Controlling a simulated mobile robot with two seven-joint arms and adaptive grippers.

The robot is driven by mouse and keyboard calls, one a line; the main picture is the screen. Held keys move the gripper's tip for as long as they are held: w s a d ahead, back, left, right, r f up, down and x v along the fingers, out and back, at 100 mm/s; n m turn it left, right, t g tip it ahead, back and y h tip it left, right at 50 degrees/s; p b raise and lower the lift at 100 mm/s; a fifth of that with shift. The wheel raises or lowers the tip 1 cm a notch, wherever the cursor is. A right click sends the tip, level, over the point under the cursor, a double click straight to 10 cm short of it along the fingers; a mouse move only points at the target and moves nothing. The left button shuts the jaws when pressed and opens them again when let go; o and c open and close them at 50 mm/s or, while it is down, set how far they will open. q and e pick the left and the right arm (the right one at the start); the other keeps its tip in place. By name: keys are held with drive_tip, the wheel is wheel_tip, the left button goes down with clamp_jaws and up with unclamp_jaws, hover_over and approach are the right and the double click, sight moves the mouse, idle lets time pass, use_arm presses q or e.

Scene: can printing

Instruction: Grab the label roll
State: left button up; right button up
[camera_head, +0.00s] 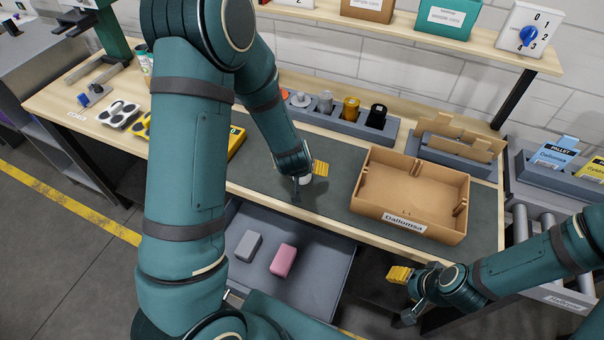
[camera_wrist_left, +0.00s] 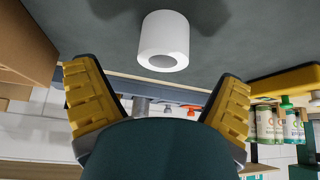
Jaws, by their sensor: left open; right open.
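The label roll (camera_wrist_left: 164,42) is a white hollow cylinder on the dark grey mat, seen in the left wrist view just beyond the fingertips and midway between them. In the head view only a small white part of it (camera_head: 307,180) shows beside my left gripper (camera_head: 308,182), which hides the rest. My left gripper also shows in the left wrist view (camera_wrist_left: 160,98), with its two yellow-padded fingers apart and nothing between them. My right gripper (camera_head: 401,294) is open and empty in front of the table, at the lower right.
An open drawer (camera_head: 312,265) below holds a grey block (camera_head: 248,246) and a pink block (camera_head: 284,260). Bare mat lies between gripper and box.

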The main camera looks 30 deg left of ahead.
use_arm(q)
drive_tip(key=x, duration=0.5)
drive_tip(key=shift+w+a+f+b, duration=0.15)
drive_tip(key=shift+a+f+b, duration=0.1)
drive_tip(key=shift+f+b, duration=0.1)
drive_tip(key=shift+r, duration=0.1)
drive_tip(key=c, duration=1.3)
